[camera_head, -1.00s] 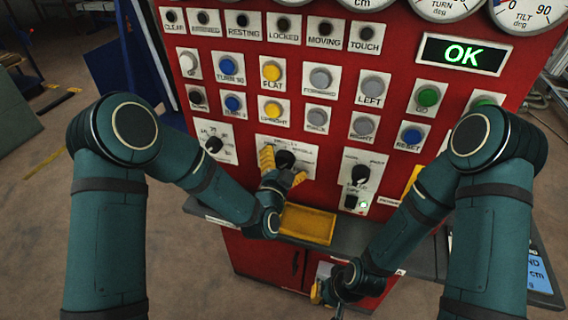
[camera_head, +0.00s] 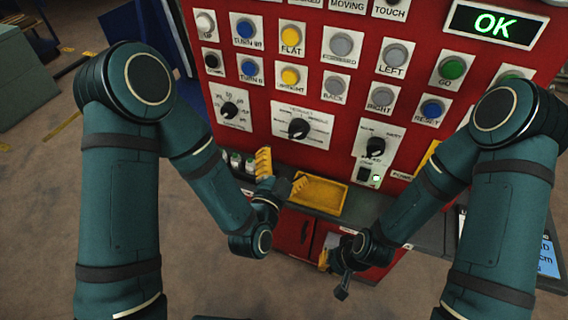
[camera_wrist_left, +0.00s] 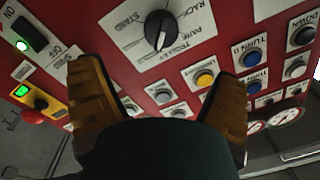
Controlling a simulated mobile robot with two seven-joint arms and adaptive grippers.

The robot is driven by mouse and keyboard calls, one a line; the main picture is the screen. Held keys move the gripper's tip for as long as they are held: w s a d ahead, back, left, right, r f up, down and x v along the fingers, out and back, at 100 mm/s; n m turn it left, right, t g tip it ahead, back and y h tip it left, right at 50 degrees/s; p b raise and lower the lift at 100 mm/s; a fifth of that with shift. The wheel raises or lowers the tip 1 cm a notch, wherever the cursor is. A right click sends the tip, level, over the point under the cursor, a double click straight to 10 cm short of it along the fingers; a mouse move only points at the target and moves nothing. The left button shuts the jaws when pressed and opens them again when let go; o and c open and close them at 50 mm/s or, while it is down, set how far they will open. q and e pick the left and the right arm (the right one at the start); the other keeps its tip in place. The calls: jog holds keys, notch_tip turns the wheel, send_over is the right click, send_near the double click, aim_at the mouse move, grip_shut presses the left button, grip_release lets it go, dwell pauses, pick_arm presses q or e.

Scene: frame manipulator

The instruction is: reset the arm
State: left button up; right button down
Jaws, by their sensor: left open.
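My left gripper (camera_head: 282,173) is open and empty. It is in front of the red panel, below the middle black knob (camera_head: 299,128) and beside the yellow tray. In the left wrist view its two yellow fingers (camera_wrist_left: 156,75) are spread wide, with the same knob (camera_wrist_left: 158,30) beyond them and apart from them. My right gripper (camera_head: 335,263) is low in front of the cabinet, right of the left one; its jaws are too small to judge. The blue RESET button (camera_head: 432,108) is at the panel's right, untouched. The green OK display (camera_head: 494,23) is lit.
Rows of coloured buttons fill the panel (camera_head: 300,60). Black knobs sit left (camera_head: 229,110) and right (camera_head: 376,147) of the middle one. A yellow tray (camera_head: 318,194) is on the ledge under the panel. A blue-lit screen (camera_head: 548,258) is at lower right. Floor is open at left.

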dwell(0.4)
pick_arm(q)
jog(key=s+a+f+n+g, duration=0.2)
jog(key=f+n+g, duration=0.15)
jog(key=f, duration=0.45)
jog(key=s+a+f+n+g, duration=0.2)
jog(key=f+n+g, duration=0.1)
jog(key=f+g, duration=0.3)
jog(key=s+a+f+n+g+y, duration=0.1)
jog(key=s+a+f+n+g, duration=0.2)
jog(key=s+f+n+g, duration=0.3)
jog(key=s+f, duration=0.2)
jog(key=s, duration=0.3)
jog(key=shift+g, duration=0.35)
